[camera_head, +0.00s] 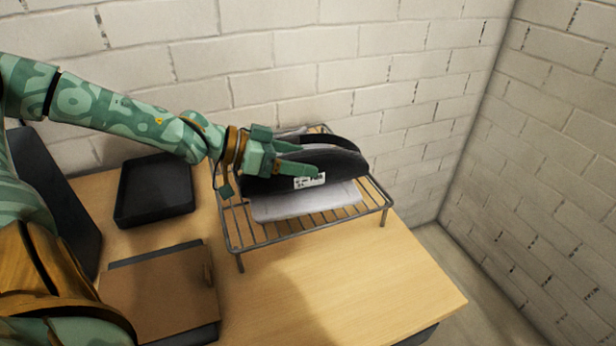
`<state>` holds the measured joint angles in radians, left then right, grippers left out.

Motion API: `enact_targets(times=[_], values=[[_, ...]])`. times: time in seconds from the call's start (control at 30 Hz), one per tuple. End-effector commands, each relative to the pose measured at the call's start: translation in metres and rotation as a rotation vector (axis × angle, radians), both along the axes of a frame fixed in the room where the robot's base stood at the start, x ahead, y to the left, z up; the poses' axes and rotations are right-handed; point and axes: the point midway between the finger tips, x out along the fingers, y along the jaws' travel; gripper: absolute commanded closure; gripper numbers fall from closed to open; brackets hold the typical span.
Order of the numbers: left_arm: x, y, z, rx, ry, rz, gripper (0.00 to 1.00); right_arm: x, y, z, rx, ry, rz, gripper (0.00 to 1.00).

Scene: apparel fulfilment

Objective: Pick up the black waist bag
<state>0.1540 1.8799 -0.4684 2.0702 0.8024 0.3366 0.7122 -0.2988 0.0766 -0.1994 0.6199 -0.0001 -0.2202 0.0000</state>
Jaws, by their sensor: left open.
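The black waist bag (340,162) lies on a wire rack (290,234) on the wooden table, on top of a folded light grey item (300,203). A white label shows on its front side, and a dark strap arches over its top. My left gripper (309,159) reaches in from the left over the bag. Its green fingers are apart, with part of the bag visible between them. I cannot tell whether the fingers touch the bag. The gripper hides the bag's upper left part. My right gripper is not in view.
An empty black tray (154,190) sits left of the rack. A brown clipboard-like board (160,291) lies at the front left. The table (370,280) is clear at the front right. White brick walls (300,60) stand close behind and to the right.

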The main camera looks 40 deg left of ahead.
Motion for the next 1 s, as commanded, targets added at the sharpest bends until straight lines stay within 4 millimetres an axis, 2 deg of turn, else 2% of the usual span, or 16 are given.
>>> enact_targets(times=[0.2, 0.4, 0.63, 0.73, 1.0], values=[[0.0, 0.0, 0.001, 0.0, 0.0, 0.001, 0.28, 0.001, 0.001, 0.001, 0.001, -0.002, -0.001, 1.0], [0.0, 0.0, 0.001, 0.001, -0.001, 0.001, 0.8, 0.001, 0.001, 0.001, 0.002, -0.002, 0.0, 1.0], [0.0, 0.0, 0.002, 0.001, -0.001, 0.001, 0.8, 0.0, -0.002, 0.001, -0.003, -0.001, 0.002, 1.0], [0.0, 0.0, 0.01, 0.002, -0.003, 0.0, 0.8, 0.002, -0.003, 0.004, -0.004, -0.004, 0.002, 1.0], [-0.001, 0.0, 0.07, 0.006, -0.007, -0.002, 0.8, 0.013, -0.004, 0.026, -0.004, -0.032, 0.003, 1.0]])
